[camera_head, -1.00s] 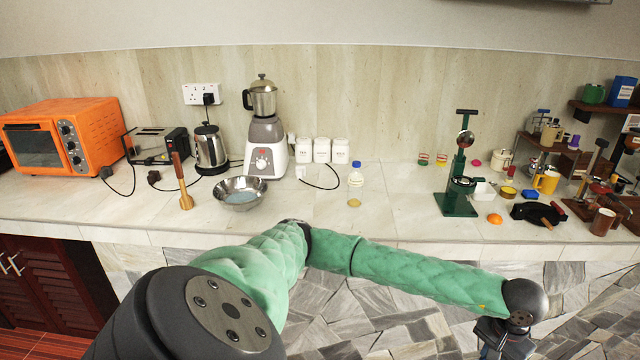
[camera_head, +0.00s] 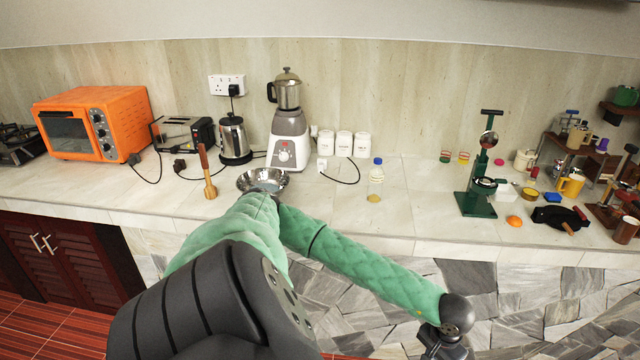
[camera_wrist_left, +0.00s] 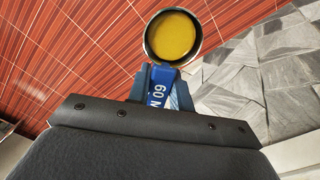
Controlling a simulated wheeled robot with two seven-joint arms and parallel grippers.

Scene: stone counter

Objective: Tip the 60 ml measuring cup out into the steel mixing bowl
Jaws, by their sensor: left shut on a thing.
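The steel mixing bowl (camera_head: 244,184) stands on the counter left of centre in the head view. My left arm hides its near side. The 60 ml measuring cup (camera_wrist_left: 172,36) shows in the left wrist view, a round dark-rimmed cup with yellow contents and a blue handle marked 60. My left gripper (camera_wrist_left: 163,88) is shut on that handle. In the head view the left gripper (camera_head: 446,346) is at the bottom edge, low in front of the counter and well right of the bowl. The cup cannot be made out there. My right gripper is not in view.
A wooden-handled brush (camera_head: 207,172) stands left of the bowl and a blender (camera_head: 289,140) behind it. A blue-capped bottle (camera_head: 376,180) stands to the right. A green press (camera_head: 480,190) is farther right. The counter (camera_head: 410,215) between bottle and press is clear.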

